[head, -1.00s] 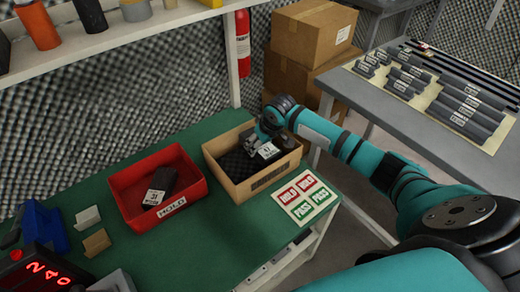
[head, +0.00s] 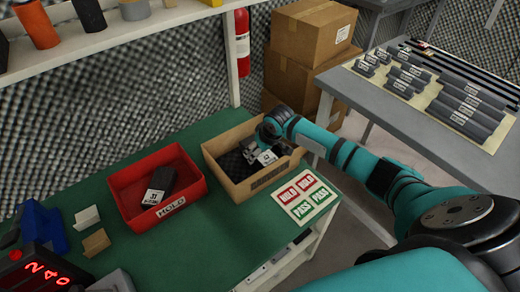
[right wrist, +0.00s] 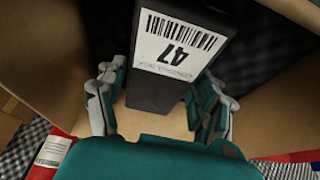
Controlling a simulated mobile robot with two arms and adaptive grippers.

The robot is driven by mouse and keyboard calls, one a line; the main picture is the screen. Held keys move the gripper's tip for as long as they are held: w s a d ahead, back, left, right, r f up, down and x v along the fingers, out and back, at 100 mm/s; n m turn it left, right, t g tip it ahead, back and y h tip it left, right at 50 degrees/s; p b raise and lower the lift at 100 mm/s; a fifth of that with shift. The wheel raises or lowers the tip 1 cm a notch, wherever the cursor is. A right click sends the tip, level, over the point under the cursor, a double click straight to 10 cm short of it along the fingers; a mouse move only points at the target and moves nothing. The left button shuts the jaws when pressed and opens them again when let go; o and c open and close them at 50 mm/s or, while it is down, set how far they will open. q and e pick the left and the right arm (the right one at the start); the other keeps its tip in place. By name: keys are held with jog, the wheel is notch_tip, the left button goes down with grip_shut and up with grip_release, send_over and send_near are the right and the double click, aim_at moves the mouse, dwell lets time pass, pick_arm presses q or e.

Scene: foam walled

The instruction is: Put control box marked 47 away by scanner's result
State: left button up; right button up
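The control box marked 47 (right wrist: 170,75) is a dark block with a white barcode label, and it fills the middle of the right wrist view. In the head view its label (head: 267,158) shows inside the open cardboard bin (head: 232,183). My right gripper (right wrist: 158,100) has a finger against each side of the box. In the head view the gripper (head: 257,152) is down inside the bin; whether the box touches the bin's floor is unclear. A red HOLD bin (head: 133,222) stands to the left with another dark labelled box (head: 160,183) in it. My left gripper is out of view.
A shelf (head: 150,38) hangs above the green bench (head: 215,245).

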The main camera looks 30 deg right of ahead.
jog(key=shift+o, duration=1.2)
jog(key=shift+r, duration=0.15)
jog(key=shift+r, duration=0.35)
jog(key=p+v, duration=0.1)
jog(key=v, duration=1.1)
jog(key=shift+s, duration=0.15)
